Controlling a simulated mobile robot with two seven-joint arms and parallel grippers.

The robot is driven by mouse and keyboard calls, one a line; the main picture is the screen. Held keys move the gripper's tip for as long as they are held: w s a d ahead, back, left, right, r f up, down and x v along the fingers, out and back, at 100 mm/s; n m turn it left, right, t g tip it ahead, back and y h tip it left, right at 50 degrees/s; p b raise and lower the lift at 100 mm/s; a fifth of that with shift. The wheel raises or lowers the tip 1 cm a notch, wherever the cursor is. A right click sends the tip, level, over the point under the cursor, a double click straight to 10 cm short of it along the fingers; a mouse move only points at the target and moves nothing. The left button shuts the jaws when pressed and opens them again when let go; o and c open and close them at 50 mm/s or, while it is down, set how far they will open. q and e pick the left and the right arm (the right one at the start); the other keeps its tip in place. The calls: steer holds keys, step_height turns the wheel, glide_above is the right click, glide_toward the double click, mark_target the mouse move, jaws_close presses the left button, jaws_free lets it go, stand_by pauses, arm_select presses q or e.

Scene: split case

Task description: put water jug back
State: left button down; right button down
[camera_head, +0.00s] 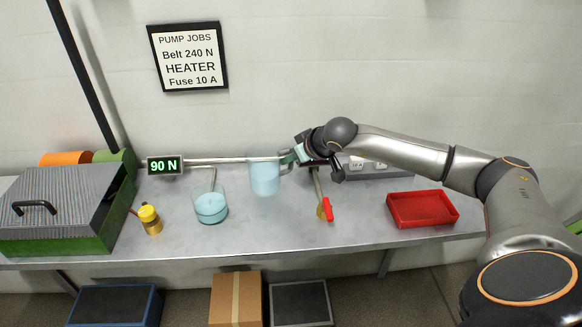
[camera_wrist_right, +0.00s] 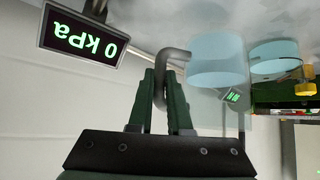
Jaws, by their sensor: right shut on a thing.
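The water jug (camera_head: 265,178) is a clear vessel with pale blue water, upright at the middle of the bench. Its grey handle (camera_wrist_right: 176,56) shows in the wrist view. My right gripper (camera_head: 297,154) comes in from the right, at the jug's handle side. In the wrist view the green fingers of this gripper (camera_wrist_right: 163,88) are shut on the handle. I cannot tell whether the jug's base touches the bench. My left gripper is not in view.
A beaker of blue water (camera_head: 211,207) with a rod stands left of the jug. A yellow-capped bottle (camera_head: 150,218) and green case (camera_head: 62,225) are farther left. A red-handled tool (camera_head: 327,208) and red tray (camera_head: 421,208) lie right. A 90 N display (camera_head: 164,166) adjoins a metal bar.

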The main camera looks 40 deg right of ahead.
mark_target(291, 168)
steer(key=shift+w+d+f, duration=0.1)
steer(key=shift+f, duration=0.05)
steer(key=shift+w+d+f, duration=0.1)
steer(key=shift+f, duration=1.55)
steer(key=shift+f, duration=0.1)
steer(key=c, duration=0.8)
jaws_free()
steer(key=shift+c, duration=0.2)
